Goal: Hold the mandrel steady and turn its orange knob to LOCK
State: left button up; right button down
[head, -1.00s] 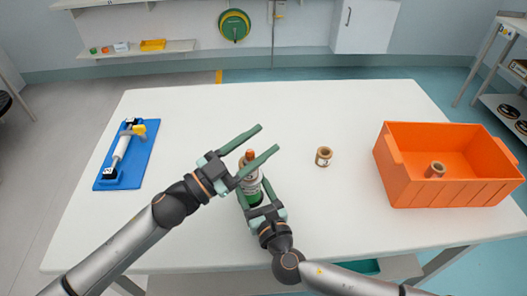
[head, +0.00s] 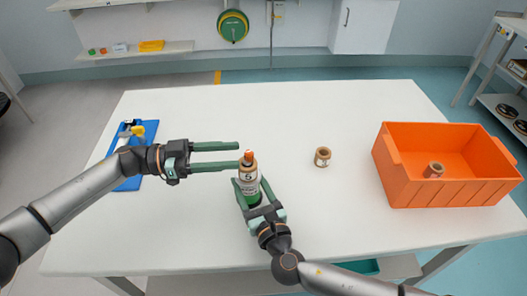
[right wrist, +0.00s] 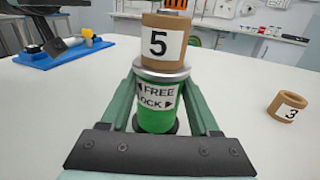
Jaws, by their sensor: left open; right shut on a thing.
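The mandrel (head: 251,186) stands upright on the white table, with a green base and a brown core marked 5 (right wrist: 162,45) around its upper part. Its orange knob (head: 249,156) sticks out on top; in the right wrist view the knob (right wrist: 177,4) is cut off by the top edge. FREE and LOCK arrows show on a label (right wrist: 157,97) on the green body; the knob's setting cannot be read. My right gripper (head: 250,190) is shut on the green body. My left gripper (head: 238,156) is open and level, its fingertips just left of the knob in the picture.
A brown core marked 3 (right wrist: 288,106) stands on the table to the right. An orange crate (head: 439,195) with a core (head: 434,171) inside is at the right. A blue rewind stand (head: 130,184) lies at the left, partly behind my left arm. The table's back is clear.

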pick_arm(q)
jog(key=d, duration=0.8)
grip_shut()
dwell(0.5)
